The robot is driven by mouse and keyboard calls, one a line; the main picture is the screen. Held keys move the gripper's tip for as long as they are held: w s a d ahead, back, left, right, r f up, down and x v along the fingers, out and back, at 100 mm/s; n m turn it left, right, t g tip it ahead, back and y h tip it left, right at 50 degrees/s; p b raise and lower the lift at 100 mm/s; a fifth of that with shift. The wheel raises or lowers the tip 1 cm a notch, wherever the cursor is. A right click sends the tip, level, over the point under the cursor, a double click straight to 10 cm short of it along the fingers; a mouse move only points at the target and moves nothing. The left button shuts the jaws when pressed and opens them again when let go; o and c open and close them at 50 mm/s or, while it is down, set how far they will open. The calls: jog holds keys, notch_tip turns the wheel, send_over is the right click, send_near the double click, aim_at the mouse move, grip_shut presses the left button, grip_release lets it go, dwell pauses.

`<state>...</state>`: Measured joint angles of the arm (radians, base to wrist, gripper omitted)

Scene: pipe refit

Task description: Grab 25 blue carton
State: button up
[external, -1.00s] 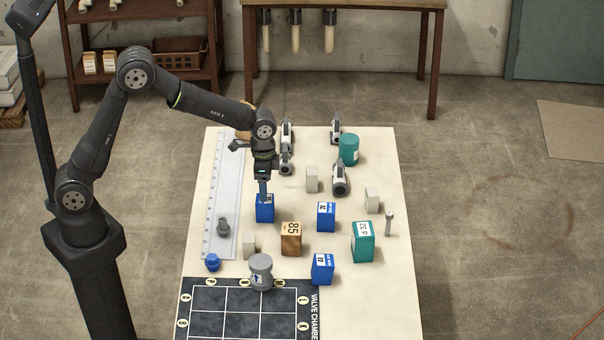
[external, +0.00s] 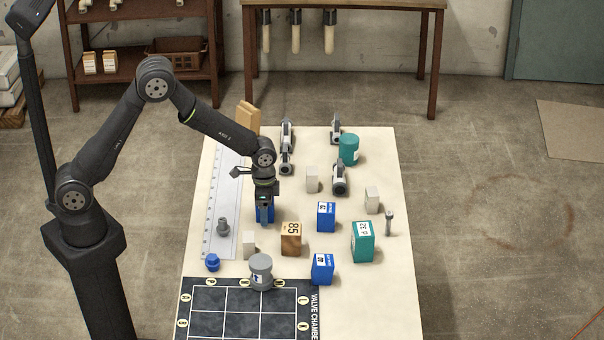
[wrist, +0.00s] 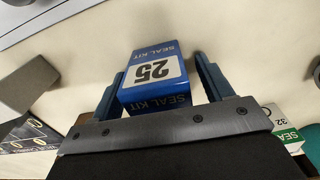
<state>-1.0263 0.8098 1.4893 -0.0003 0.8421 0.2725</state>
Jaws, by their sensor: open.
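The blue carton marked 25 (wrist: 153,75) stands between the two fingers in the wrist view, with its label "SEAL KIT" facing the camera. In the external view the blue carton (external: 259,214) is mostly hidden behind my gripper (external: 265,215). My gripper also shows in the wrist view (wrist: 158,82). It is open, with one finger on each side of the carton. I see gaps beside the carton's upper part; contact lower down I cannot tell. Two other blue cartons stand nearby, one to the right (external: 326,216) and one at the front (external: 322,269).
A pale block (external: 249,244), a grey fitting (external: 223,227), a grey cylinder (external: 261,271) and a teal box (external: 362,242) stand around. The table's right front is clear.

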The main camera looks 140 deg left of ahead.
jog(key=c, duration=1.1)
jog(key=shift+r, duration=0.1)
